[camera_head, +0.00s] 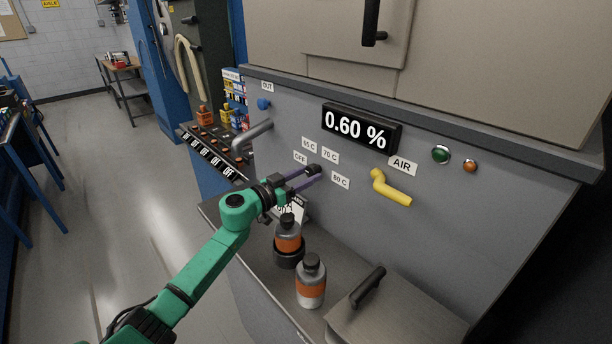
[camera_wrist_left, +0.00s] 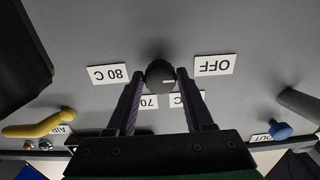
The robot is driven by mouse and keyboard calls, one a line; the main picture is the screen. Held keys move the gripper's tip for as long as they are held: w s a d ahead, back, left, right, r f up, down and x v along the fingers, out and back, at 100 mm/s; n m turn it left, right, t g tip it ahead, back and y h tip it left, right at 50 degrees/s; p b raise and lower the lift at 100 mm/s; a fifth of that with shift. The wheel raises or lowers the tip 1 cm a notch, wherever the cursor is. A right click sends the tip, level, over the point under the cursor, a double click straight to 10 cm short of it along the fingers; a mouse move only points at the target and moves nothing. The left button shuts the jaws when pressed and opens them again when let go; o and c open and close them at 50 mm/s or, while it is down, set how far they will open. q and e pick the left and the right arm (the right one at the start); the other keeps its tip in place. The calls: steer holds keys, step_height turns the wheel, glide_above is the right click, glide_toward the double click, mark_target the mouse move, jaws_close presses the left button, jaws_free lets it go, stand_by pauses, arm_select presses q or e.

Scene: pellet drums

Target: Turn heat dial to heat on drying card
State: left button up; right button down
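In the left wrist view the dial (camera_wrist_left: 160,76) has a short white mark pointing toward the OFF side. My left gripper (camera_head: 311,175) has a purple finger on each side of the dial, seemingly touching it; it also shows in the left wrist view (camera_wrist_left: 162,72). A white card (camera_head: 298,210), probably the drying card, stands below, partly hidden; I cannot read its value. My right gripper is not in view.
A black display (camera_head: 361,128) reads 0.60 %. Two orange-banded bottles, one rear (camera_head: 287,238) and one front (camera_head: 311,282), stand below beside a black-handled lid (camera_head: 395,312).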

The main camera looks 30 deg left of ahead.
arm_select(q)
jaws_close()
